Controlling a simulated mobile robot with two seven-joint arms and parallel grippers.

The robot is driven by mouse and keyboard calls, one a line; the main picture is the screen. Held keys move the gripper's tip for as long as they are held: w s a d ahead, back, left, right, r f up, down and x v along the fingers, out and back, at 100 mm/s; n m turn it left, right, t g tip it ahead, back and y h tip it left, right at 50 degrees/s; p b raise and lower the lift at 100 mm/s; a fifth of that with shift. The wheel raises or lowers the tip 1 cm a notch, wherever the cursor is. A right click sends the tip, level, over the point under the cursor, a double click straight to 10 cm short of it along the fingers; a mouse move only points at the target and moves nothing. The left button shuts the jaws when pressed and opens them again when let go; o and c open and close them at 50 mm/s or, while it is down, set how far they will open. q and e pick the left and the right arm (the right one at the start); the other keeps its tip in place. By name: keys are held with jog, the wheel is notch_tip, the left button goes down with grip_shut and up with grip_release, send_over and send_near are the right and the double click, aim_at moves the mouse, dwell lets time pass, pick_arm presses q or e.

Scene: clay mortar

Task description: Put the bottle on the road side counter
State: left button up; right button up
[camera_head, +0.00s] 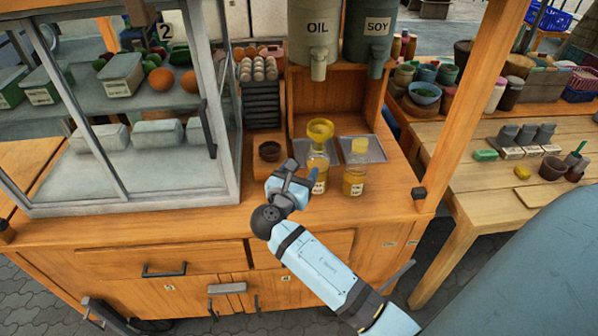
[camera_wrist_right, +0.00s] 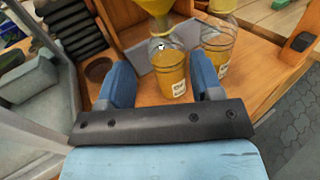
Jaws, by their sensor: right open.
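Two bottles of yellow liquid with white labels stand upright on the wooden counter (camera_head: 392,203). The left bottle (camera_head: 317,172) has a yellow funnel-like top (camera_head: 320,130); the right bottle (camera_head: 354,180) has a yellow cap. My right gripper (camera_head: 300,172) is at the left bottle. In the right wrist view, its blue fingers (camera_wrist_right: 164,85) are spread apart, with the left bottle (camera_wrist_right: 170,72) in or just beyond the gap. I cannot tell whether they touch it. The right bottle (camera_wrist_right: 216,48) is just beyond the right finger. My left gripper is not in view.
A glass case (camera_head: 130,120) stands left. A small dark bowl (camera_head: 269,151) and egg rack (camera_head: 259,70) are behind the gripper. A side table (camera_head: 480,185) with bowls and pots stands right.

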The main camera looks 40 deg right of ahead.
jog(key=s+a+f+m+t+y, duration=0.1)
jog(key=s+a+f+m+y, duration=0.4)
jog(key=f, duration=0.4)
jog(key=s+a+f+m+t+y, duration=0.1)
jog(key=s+a+f+m+y, duration=0.1)
jog(key=s+a+f+y, duration=0.35)
jog(key=s+a+f+m+y, duration=0.2)
jog(key=s+a+m+y, duration=0.1)
jog(key=m, duration=0.4)
jog(key=s+a+f+m+y, duration=0.3)
jog(key=s+m+y, duration=0.2)
jog(key=s+m, duration=0.2)
jog(key=shift+s+a+f, duration=0.2)
jog(key=shift+s+f, duration=0.15)
jog(key=shift+s, duration=0.2)
jog(key=shift+y, duration=0.25)
